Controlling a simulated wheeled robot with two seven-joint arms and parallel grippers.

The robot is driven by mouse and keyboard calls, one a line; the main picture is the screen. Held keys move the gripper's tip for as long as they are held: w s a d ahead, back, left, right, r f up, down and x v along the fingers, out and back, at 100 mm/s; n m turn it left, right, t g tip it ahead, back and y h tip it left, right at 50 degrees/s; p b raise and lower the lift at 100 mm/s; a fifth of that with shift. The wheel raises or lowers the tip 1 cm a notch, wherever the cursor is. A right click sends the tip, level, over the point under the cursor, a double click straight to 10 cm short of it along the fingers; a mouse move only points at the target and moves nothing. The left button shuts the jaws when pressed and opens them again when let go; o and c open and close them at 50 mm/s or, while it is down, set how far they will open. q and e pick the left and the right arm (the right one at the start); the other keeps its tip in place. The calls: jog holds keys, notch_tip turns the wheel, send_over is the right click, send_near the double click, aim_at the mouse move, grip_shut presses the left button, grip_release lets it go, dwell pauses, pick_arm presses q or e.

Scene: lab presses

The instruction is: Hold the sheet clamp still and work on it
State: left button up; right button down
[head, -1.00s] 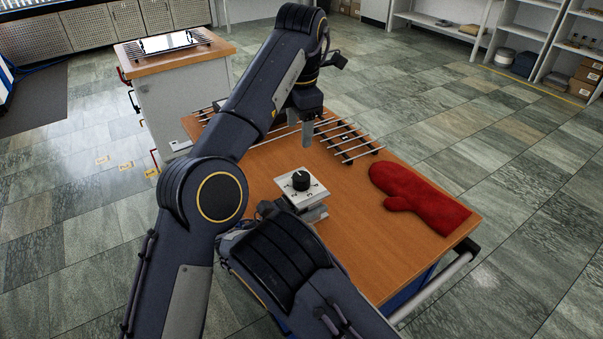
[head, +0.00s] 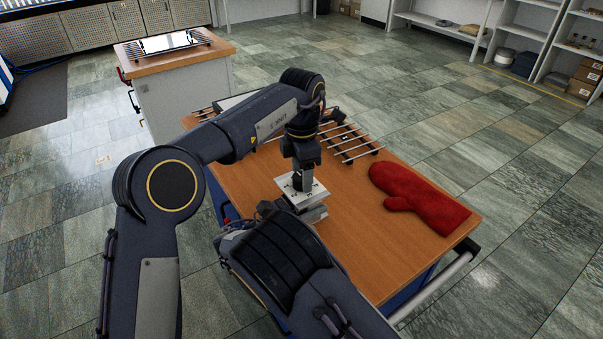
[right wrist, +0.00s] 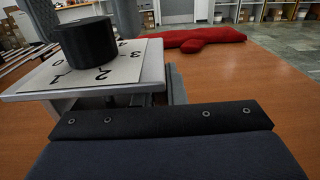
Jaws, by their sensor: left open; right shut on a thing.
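The sheet clamp (head: 304,193) stands upright on the wooden table, with a white dial plate on a grey body. Its black knob (right wrist: 85,42) sits over printed numbers in the right wrist view. My left gripper (head: 301,180) points down over the knob and is open. In the right wrist view its dark fingers show on either side of the knob, at the top. My right gripper (head: 268,212) is at the clamp's near left side, shut on the clamp's lower body. My right forearm and the gripper's own body partly hide the grip.
A red oven mitt (head: 420,197) lies on the table's right part. Wire racks (head: 350,140) lie at the table's back, partly behind my left arm. The wooden top (head: 370,250) is bare between clamp and mitt. A second cart (head: 185,95) stands at back left.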

pick_arm(q)
jog(key=shift+f, duration=0.4)
jog(key=shift+c, duration=0.5)
jog(key=c, duration=0.9)
jog(key=shift+n, duration=0.3)
jog(key=n, duration=1.1)
